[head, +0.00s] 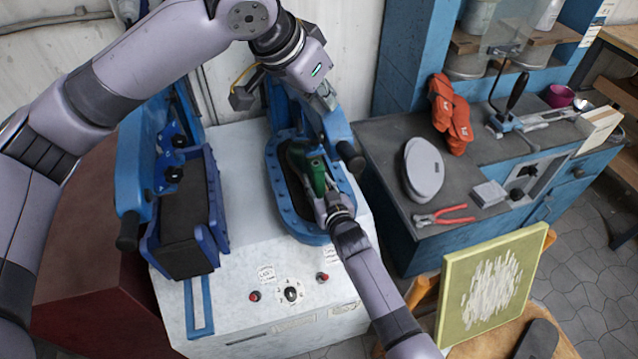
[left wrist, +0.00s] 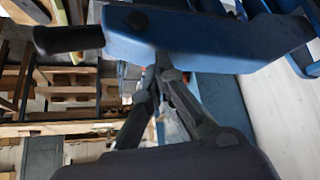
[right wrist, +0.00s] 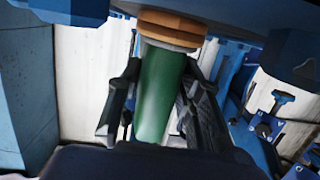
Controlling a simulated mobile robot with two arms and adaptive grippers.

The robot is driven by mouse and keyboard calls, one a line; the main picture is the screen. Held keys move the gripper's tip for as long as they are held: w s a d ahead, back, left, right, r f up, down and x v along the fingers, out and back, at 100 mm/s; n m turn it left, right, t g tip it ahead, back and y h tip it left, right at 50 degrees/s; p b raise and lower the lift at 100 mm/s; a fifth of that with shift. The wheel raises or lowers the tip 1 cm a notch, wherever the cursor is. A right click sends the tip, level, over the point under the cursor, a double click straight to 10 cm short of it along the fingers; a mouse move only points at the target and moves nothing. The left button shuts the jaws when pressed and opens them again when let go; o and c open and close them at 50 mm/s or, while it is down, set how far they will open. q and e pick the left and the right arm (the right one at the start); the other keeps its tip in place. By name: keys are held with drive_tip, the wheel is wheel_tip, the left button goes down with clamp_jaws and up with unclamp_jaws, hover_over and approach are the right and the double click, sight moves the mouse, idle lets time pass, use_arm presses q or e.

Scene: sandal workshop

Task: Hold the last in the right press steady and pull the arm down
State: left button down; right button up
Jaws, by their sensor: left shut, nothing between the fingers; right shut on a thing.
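The green last (head: 317,177) sits in the blue tray of the right press (head: 289,215). My right gripper (head: 328,202) is shut on it. In the right wrist view the green last (right wrist: 160,95) stands between the fingers, with a tan and brown layered part (right wrist: 170,30) at its end. The right press's blue arm (head: 337,125) is raised behind the last, its black handle (head: 351,157) pointing forward. My left gripper (head: 326,97) is shut and empty at this arm. In the left wrist view its fingertips (left wrist: 162,62) meet at the blue arm (left wrist: 210,35); contact is unclear. The handle (left wrist: 68,40) shows there too.
The left press (head: 140,165), with its arm up, stands close by. Knobs (head: 291,294) line the white front. A blue bench (head: 390,140) at right holds orange gloves (head: 450,112), red pliers (head: 445,216) and a grey sole-shaped block (head: 423,170). A framed green panel (head: 490,283) stands at lower right.

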sight(328, 119)
use_arm(q)
drive_tip(key=shift+s+f, duration=0.2)
drive_tip(key=shift+f, duration=0.4)
use_arm(e)
drive_tip(key=shift+w+a+r, duration=0.15)
drive_tip(key=shift+r, duration=0.35)
use_arm(q)
drive_tip(key=shift+s+d+f, duration=0.1)
drive_tip(key=shift+s+f, duration=0.05)
drive_tip(key=shift+f, duration=0.4)
drive_tip(key=shift+s+d+f, duration=0.1)
drive_tip(key=shift+s+f, duration=0.05)
drive_tip(key=shift+f, duration=0.4)
drive_tip(key=shift+r, duration=3.6)
use_arm(e)
drive_tip(key=o, duration=1.3)
use_arm(q)
drive_tip(key=shift+a+f, duration=0.1)
